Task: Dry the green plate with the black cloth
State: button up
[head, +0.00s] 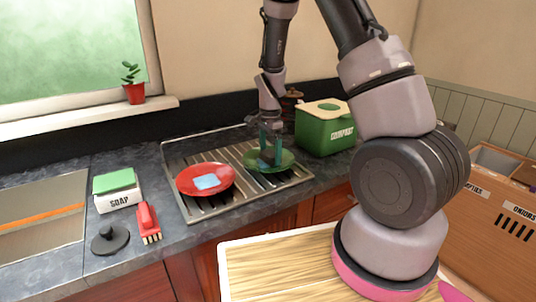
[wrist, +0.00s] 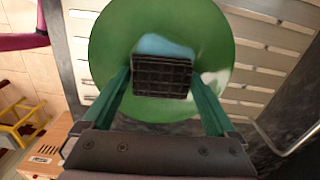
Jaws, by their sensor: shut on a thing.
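The green plate (head: 287,158) lies on the drying rack, to the right of a red plate. It fills much of the wrist view (wrist: 215,38), with a light blue wet patch (wrist: 163,44) near its middle and a pale shine at its right. My gripper (head: 268,158) points down over the green plate. In the wrist view its two green fingers are shut on the dark, grid-patterned black cloth (wrist: 162,77). The cloth is over the plate and covers part of the blue patch. I cannot tell whether it touches the plate. In the head view the cloth is hidden.
The red plate (head: 190,187) with a blue patch sits on the metal rack (head: 196,210). A green compost bin (head: 325,133) stands just behind at right. A soap box (head: 118,201), red brush (head: 148,221) and black sink plug (head: 109,240) lie left, beside the sink.

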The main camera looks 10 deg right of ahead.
jog(key=shift+s+a+f, duration=0.1)
jog(key=shift+s+a, duration=0.2)
jog(key=shift+a, duration=0.45)
jog(key=shift+w+d, duration=0.3)
jog(key=shift+d, duration=0.45)
jog(key=shift+a, duration=0.1)
jog(key=shift+f, duration=0.1)
jog(key=shift+s+a, duration=0.15)
jog(key=shift+a, duration=0.1)
jog(key=shift+r, duration=0.2)
jog(key=shift+r, duration=3.45)
jog(key=shift+d, duration=0.1)
